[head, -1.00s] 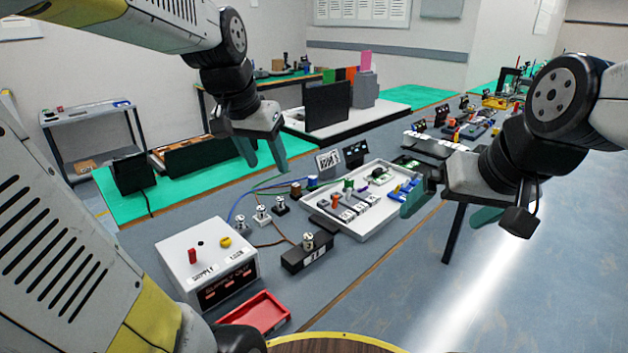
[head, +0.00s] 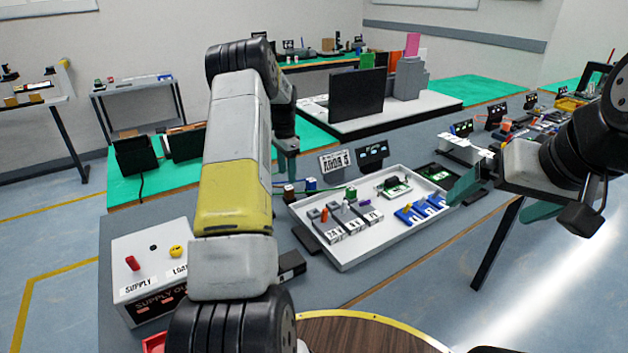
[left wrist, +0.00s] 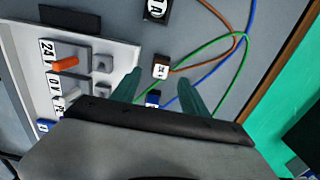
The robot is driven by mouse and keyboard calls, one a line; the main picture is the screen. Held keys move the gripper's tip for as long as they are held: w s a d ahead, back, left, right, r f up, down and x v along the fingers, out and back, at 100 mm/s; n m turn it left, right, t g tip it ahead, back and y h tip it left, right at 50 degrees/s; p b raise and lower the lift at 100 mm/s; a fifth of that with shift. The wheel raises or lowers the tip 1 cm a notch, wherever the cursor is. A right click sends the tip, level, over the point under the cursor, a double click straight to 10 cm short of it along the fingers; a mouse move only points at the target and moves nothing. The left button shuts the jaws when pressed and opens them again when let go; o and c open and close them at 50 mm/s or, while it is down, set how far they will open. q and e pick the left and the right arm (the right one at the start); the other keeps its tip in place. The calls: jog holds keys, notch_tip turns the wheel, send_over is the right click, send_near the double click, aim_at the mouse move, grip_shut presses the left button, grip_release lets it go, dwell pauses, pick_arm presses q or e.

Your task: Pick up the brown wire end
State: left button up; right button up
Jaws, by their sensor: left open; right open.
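The brown wire end (left wrist: 160,68) is a small brown block with a white label, lying on the grey table with the brown wire (left wrist: 205,58) running off it. It also shows in the head view (head: 290,193), left of the white tray (head: 345,265). My left gripper (left wrist: 160,84) is open, with its green fingers either side of the line to the brown end; contact cannot be told. A blue wire end (left wrist: 153,98) lies closer to the gripper's palm, partly hidden. My right gripper (head: 492,205) is open and empty, right of the tray.
The tray holds labelled terminal blocks and a green board. The supply box (head: 150,285) stands at the front left. Blue (left wrist: 247,45) and green (left wrist: 222,85) wires loop beside the brown one. My left arm hides part of the table.

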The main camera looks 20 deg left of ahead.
aim_at(289, 188)
pick_arm(q)
jog(key=f, duration=0.8)
jog(key=shift+w, duration=0.25)
grip_shut()
